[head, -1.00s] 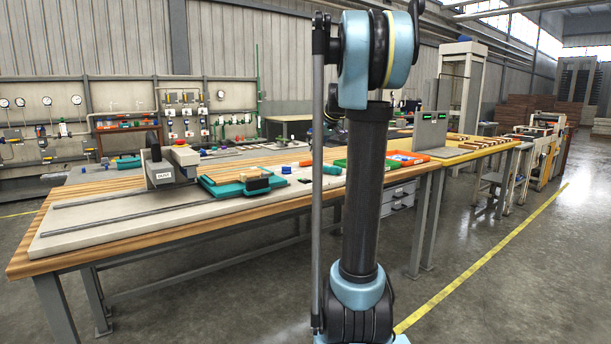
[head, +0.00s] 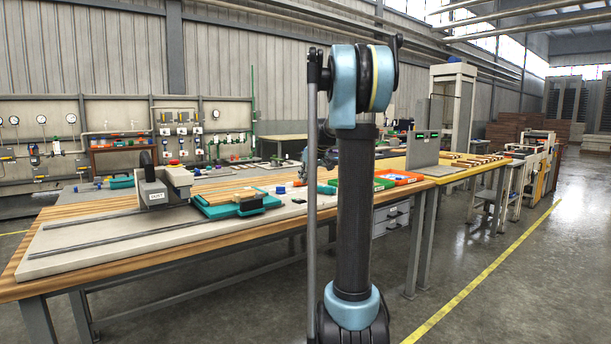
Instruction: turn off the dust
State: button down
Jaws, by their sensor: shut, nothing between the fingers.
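A beige and grey machine (head: 165,187) stands on the long workbench at the left in the head view. It has a small label on its front, a dark upright handle at its left end and a red knob (head: 174,162) on top. The label is too small to read surely. My gripper (head: 304,174) shows small just left of my upright arm, above the bench and well to the right of the machine. It is shut and empty, touches nothing that I can see, and is partly hidden by my arm.
Green and orange bins (head: 400,177) and a grey panel (head: 423,150) stand farther right. Gauges line the back wall (head: 72,118). The floor at right is clear.

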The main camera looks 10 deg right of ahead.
aim_at(301, 200)
jog(key=x, duration=0.4)
jog(key=shift+w+a+f, duration=0.1)
jog(key=shift+w+f, duration=0.1)
jog(key=shift+f, duration=0.05)
jog(key=f, duration=0.3)
jog(key=shift+s, duration=0.25)
jog(key=shift+s+f, duration=0.1)
jog(key=shift+f, duration=0.25)
